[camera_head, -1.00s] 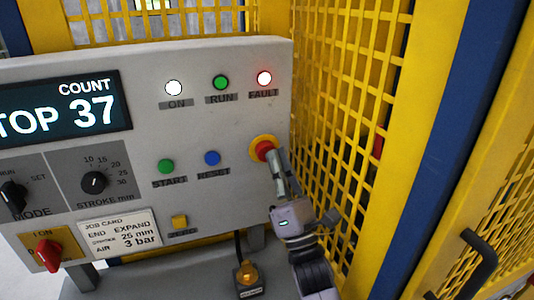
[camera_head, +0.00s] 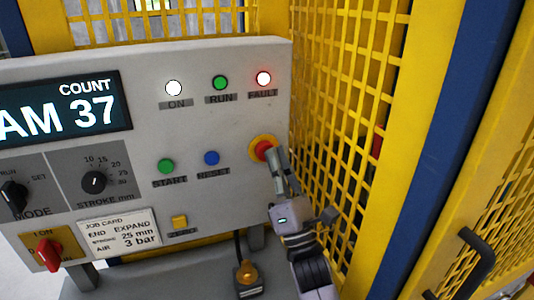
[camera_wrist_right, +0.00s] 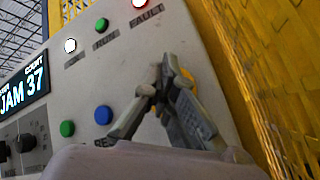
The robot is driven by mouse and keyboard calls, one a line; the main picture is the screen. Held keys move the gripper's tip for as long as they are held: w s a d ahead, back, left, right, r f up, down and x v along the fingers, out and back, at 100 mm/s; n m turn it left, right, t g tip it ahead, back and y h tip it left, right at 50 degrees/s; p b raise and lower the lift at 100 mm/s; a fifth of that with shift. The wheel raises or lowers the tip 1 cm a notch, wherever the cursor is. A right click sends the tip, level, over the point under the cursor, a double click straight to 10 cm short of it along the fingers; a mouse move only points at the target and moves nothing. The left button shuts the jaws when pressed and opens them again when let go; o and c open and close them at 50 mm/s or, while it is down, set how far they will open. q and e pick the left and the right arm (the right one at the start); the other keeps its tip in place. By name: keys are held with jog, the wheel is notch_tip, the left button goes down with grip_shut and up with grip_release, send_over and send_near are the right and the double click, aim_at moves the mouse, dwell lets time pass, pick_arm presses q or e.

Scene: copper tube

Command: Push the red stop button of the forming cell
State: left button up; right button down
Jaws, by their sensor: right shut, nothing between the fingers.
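The red stop button (camera_head: 263,150) with its yellow surround sits at the lower right of the grey control panel (camera_head: 120,60). My right gripper (camera_head: 273,155) is shut and empty, its fingertips at the button's lower right edge; I cannot tell whether they touch it. In the right wrist view the shut fingers (camera_wrist_right: 167,75) cover most of the button, and part of the yellow surround (camera_wrist_right: 147,90) shows behind them. The FAULT lamp (camera_head: 264,79) glows red and the ON lamp (camera_head: 174,88) white. My left gripper is not in view.
A green START button (camera_head: 166,166) and a blue RESET button (camera_head: 211,158) lie left of the stop button. A yellow mesh guard (camera_head: 335,110) stands close on the right. A display (camera_head: 65,105) reads "AM 37" in its visible part. Below are a yellow button (camera_head: 180,221) and a red switch (camera_head: 47,254).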

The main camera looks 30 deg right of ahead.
jog(key=shift+w+f, duration=0.1)
jog(key=shift+w, duration=0.1)
dwell(0.5)
jog(key=shift+w+d, duration=0.1)
jog(key=shift+w, duration=0.05)
jog(key=shift+f+b, duration=0.15)
jog(key=shift+b, duration=0.15)
dwell(0.4)
jog(key=s, duration=0.2)
jog(key=s+a, duration=0.1)
jog(key=s, duration=0.2)
jog(key=shift+s+a+b, duration=0.25)
jog(key=shift+s+b, duration=0.1)
jog(key=shift+s, duration=0.05)
dwell(0.4)
